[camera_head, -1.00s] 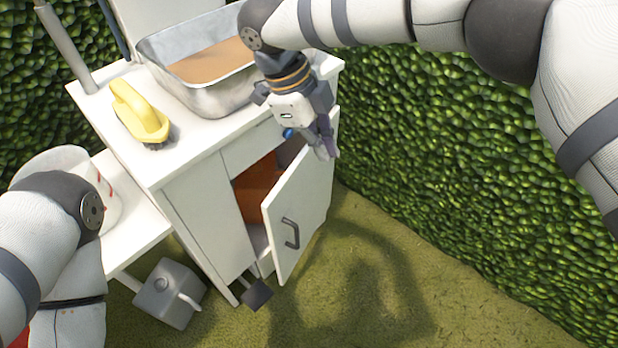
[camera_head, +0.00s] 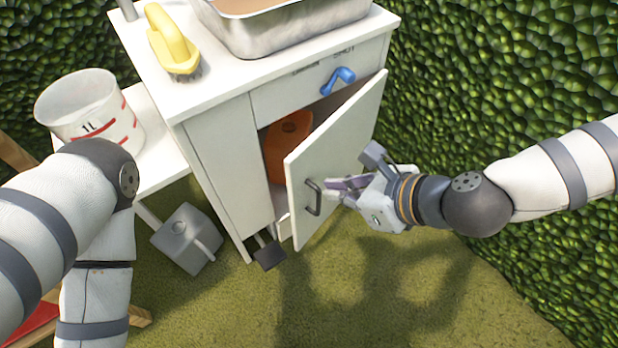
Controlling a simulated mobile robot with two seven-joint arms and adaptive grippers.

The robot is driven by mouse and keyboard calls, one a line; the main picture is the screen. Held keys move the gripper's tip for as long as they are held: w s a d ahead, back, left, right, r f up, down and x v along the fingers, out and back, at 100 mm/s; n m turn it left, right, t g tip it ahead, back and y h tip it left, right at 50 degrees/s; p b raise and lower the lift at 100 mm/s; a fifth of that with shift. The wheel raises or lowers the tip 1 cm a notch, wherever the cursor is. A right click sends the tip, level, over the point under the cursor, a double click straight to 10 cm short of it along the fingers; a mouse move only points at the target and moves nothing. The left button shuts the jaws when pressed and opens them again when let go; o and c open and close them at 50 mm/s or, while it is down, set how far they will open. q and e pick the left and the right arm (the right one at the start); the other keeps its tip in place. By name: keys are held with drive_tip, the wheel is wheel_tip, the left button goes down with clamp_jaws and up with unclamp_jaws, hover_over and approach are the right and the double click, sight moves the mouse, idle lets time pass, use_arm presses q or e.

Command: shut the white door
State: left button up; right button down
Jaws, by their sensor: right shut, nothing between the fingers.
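The white door (camera_head: 345,150) of the white cabinet (camera_head: 220,150) stands partly open, hinged on its right side. Its dark handle (camera_head: 313,197) is on the outer face near the free edge. My right gripper (camera_head: 338,190) is shut and empty, in front of the door's outer face, just right of the handle. I cannot tell whether the fingertips touch the door. An orange object (camera_head: 287,145) shows inside the cabinet through the gap. My left arm comes in at the lower left, but its gripper is out of view.
A yellow brush (camera_head: 172,42) and a metal basin (camera_head: 285,27) sit on the cabinet top. A blue faucet handle (camera_head: 338,79) is above the door. A white measuring bucket (camera_head: 92,112) stands left. A grey box (camera_head: 187,238) is below. A hedge (camera_head: 500,80) bounds the right.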

drive_tip(key=w+a, duration=0.1)
drive_tip(key=w+a+f, duration=0.1)
drive_tip(key=a, duration=0.1)
drive_tip(key=w+a+f, duration=0.1)
drive_tip(key=w, duration=0.1)
drive_tip(key=shift+a, duration=0.4)
drive_tip(key=w+a+m+t+h, duration=0.1)
drive_tip(key=w+a+m+h, duration=0.1)
drive_tip(key=w+a, duration=0.4)
drive_tip(key=shift+a+m+t, duration=0.4)
drive_tip(key=shift+a+m, duration=0.3)
drive_tip(key=shift+a, duration=0.05)
drive_tip(key=shift+w+r, duration=0.1)
drive_tip(key=shift+r, duration=0.05)
